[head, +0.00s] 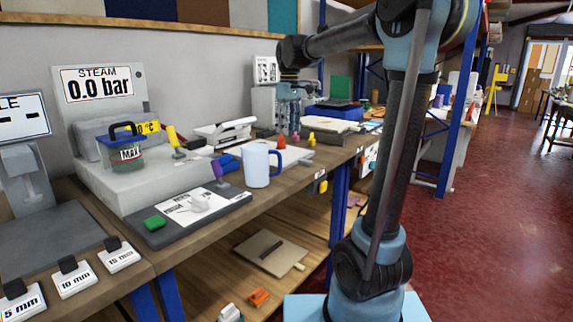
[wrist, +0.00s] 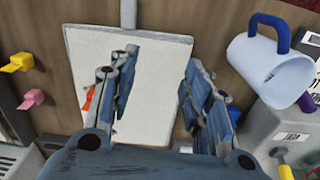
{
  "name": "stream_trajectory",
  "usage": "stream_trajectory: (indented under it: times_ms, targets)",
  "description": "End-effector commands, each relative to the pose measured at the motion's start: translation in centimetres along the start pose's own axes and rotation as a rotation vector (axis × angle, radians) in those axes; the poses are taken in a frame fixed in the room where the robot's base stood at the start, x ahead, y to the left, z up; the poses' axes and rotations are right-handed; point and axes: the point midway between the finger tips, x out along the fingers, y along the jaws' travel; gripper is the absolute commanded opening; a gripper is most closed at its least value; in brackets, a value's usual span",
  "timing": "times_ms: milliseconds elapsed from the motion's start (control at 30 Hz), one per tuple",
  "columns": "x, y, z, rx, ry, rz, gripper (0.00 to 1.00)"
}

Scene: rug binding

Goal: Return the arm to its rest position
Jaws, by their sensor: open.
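My arm rises at the right of the head view and reaches left over the workbench (head: 325,152). My gripper (head: 289,115) points down above the back part of the bench. In the wrist view my gripper (wrist: 157,90) has its two fingers spread apart, with nothing between them. Below the fingers lies a flat pale board (wrist: 146,120) on the wood.
A light blue mug (head: 256,166) with a dark blue handle stands near the bench edge. Shelves lie below. Red floor (head: 480,240) is clear at right.

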Motion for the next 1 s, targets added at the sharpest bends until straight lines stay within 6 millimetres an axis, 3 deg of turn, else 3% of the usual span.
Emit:
stream_trajectory:
  times_ms: [267,467,767,1000]
  targets:
    - [1.5,-0.2,5.1,0.096,0.02,0.012,0.44]
    - [3.9,-0.9,10.9,0.212,0.044,0.026,0.44]
    - [9.0,-3.0,19.2,0.395,0.081,0.047,0.44]
    - [14.2,-5.2,25.2,0.541,0.112,0.063,0.44]
